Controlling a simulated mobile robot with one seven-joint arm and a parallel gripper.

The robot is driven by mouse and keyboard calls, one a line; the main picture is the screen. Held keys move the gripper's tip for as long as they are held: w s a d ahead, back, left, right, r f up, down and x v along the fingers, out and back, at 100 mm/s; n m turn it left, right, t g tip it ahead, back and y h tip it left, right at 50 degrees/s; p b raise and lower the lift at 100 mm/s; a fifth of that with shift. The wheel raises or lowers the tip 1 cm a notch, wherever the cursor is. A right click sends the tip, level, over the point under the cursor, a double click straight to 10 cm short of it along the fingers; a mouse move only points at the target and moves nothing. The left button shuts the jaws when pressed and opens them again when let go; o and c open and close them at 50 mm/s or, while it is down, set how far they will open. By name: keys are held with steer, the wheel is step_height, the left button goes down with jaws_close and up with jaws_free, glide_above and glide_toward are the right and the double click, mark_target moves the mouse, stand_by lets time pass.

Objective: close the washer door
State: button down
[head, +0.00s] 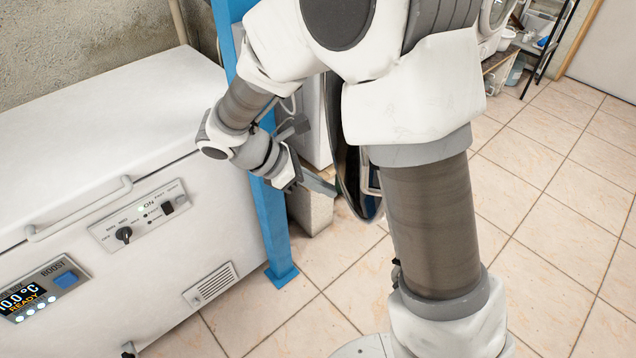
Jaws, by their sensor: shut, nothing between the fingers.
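The washer door (350,165) stands open near the middle of the head view, seen almost edge-on, with a dark round pane and a pale rim. My arm hides its right part. The white washer body (312,125) shows only in part behind my arm, on a pale block plinth (310,212). My gripper (328,187) is shut and empty, just left of the door's lower part. Its tips look close to the door edge, but I cannot tell whether they touch it.
A blue post (272,225) stands just left of my gripper. A white chest freezer (100,130) with a control panel fills the left side. A dark rack (548,45) stands at the back right. The tiled floor (550,230) on the right is clear.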

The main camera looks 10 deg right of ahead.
steer(key=d+f+b, duration=0.2)
steer(key=d+f, duration=0.1)
steer(key=d, duration=0.4)
steer(key=shift+w+d+f, duration=0.3)
steer(key=shift+w+f, duration=0.05)
steer(key=shift+w, duration=0.1)
steer(key=shift+d, duration=0.15)
